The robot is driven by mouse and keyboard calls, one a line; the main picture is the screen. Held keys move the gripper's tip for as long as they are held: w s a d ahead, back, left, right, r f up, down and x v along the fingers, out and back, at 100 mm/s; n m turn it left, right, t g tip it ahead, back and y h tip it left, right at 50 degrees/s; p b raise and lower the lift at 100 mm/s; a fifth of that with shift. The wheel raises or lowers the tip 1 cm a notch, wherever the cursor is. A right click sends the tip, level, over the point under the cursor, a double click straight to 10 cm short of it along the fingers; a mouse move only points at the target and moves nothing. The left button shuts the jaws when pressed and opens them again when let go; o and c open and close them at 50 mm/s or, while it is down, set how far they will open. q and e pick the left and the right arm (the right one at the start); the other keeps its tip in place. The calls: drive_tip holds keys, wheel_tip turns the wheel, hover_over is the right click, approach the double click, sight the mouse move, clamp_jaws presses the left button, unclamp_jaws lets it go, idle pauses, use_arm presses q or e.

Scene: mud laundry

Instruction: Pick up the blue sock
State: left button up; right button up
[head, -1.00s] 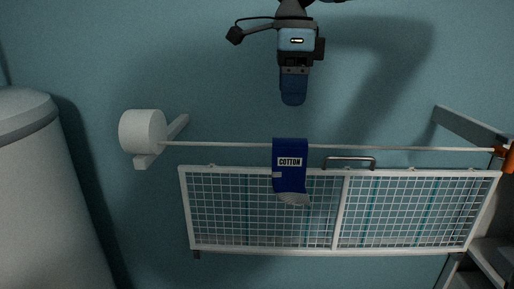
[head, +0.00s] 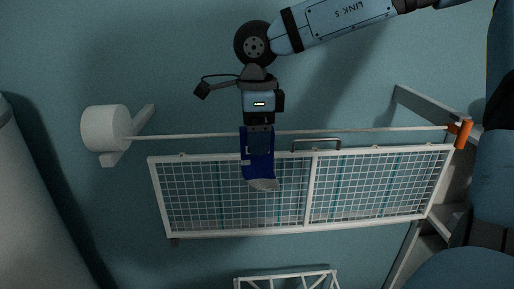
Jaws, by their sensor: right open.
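The blue sock (head: 262,171) with a grey toe hangs over the thin drying line (head: 350,131) in the head view, in front of a white wire rack. My right gripper (head: 258,146) points down in front of the sock's upper part and hides its printed label. The jaws are open, and I cannot tell whether they touch the sock. My left gripper is not in view.
The white wire rack (head: 310,190) with a grey handle (head: 316,141) is mounted right behind the sock. A white round housing (head: 105,128) holds the line's left end, an orange piece (head: 463,134) its right. A white frame (head: 288,278) shows below.

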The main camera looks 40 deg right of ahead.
wheel_tip(320, 180, down, 2)
drive_tip(key=shift+w+f, duration=0.15)
drive_tip(key=shift+f, duration=0.05)
drive_tip(key=c, duration=1)
drive_tip(key=shift+r, duration=0.15)
wheel_tip(320, 180, up, 20)
drive_tip(key=b, duration=0.3)
